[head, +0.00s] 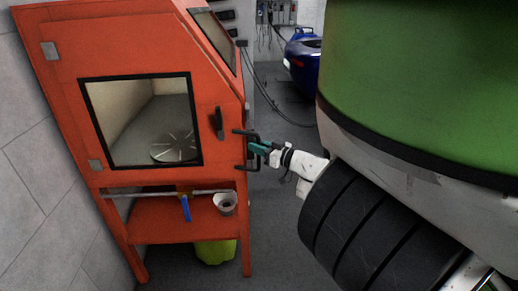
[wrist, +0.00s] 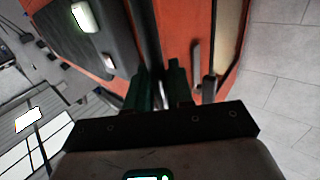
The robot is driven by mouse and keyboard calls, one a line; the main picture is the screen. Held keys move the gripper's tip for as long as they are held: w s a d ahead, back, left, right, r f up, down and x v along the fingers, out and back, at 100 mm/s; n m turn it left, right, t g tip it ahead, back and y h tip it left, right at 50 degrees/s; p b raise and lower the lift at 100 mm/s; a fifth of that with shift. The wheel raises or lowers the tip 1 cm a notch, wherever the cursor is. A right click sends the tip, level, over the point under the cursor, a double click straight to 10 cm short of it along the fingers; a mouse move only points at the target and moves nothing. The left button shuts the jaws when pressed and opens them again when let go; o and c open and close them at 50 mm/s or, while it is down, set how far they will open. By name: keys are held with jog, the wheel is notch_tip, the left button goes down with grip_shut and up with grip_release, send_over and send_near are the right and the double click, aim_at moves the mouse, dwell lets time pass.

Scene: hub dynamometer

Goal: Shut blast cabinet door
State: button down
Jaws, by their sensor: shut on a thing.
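The orange blast cabinet (head: 160,215) stands at the left of the head view. Its door (head: 130,55) has a dark-framed window (head: 125,140) and grey hinge plates on the left. The door looks flush or nearly so with the cabinet; I cannot tell whether a gap remains. A dark latch lever (head: 219,123) sits near its right edge. A black bar handle (head: 240,168) stands out at the right edge. My gripper (head: 259,148), with green fingers, reaches it from the right. In the wrist view my gripper (wrist: 161,75) is shut on the dark bar; the fingers partly hide it.
Under the cabinet are a shelf with a blue-handled valve (head: 185,207), a grey cup (head: 225,202) and a yellow-green container (head: 215,250). A tiled wall (head: 30,180) is close on the left. A blue machine (head: 302,60) stands behind. Dark floor (head: 285,240) is clear right of the cabinet.

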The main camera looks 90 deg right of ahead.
jog(key=shift+s+d, duration=0.2)
jog(key=shift+d, duration=0.15)
jog(key=c, duration=1.1)
grip_release()
jog(key=shift+d+f, duration=0.1)
jog(key=shift+d, duration=0.1)
jog(key=shift+c, duration=0.2)
jog(key=shift+a, duration=0.1)
jog(key=shift+s+a, duration=0.1)
jog(key=v, duration=1)
jog(key=shift+a, duration=0.3)
